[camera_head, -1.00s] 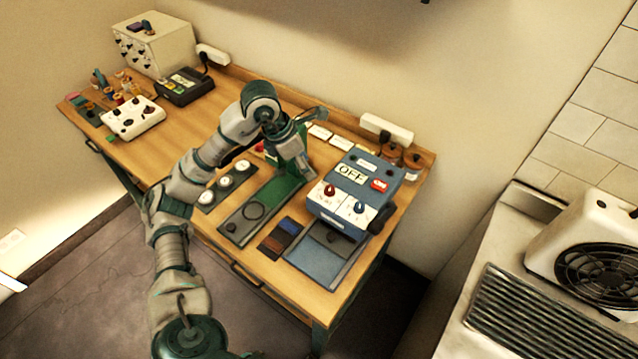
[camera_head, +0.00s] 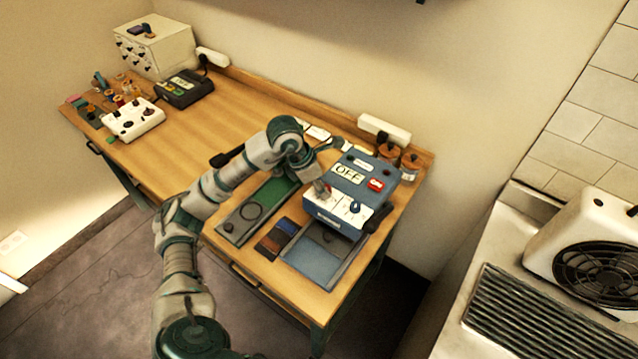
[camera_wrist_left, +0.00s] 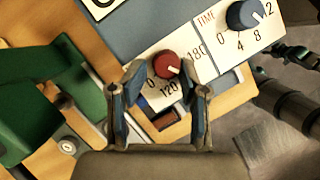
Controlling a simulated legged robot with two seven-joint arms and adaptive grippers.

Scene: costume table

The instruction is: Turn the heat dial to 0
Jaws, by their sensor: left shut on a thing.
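The heat dial (camera_wrist_left: 166,65) is a red knob on a white panel of the blue press (camera_head: 358,172). In the left wrist view its scale reads 0, 120 and 180, and its pale mark points to the lower right, between 120 and 180. My left gripper (camera_wrist_left: 163,88) is shut on the red dial, one finger on each side. In the head view the gripper (camera_head: 323,186) reaches the panel from the left and mostly hides the dial. A blue TIME dial (camera_wrist_left: 245,15) sits beside it. My right gripper is not in view.
A red switch (camera_head: 376,184) and an OFF display (camera_head: 348,174) are on the press top. A green device (camera_head: 268,196) stands close to the left. Brown and blue swatches (camera_head: 279,238) lie in front. The middle of the wooden table (camera_head: 205,130) is clear.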

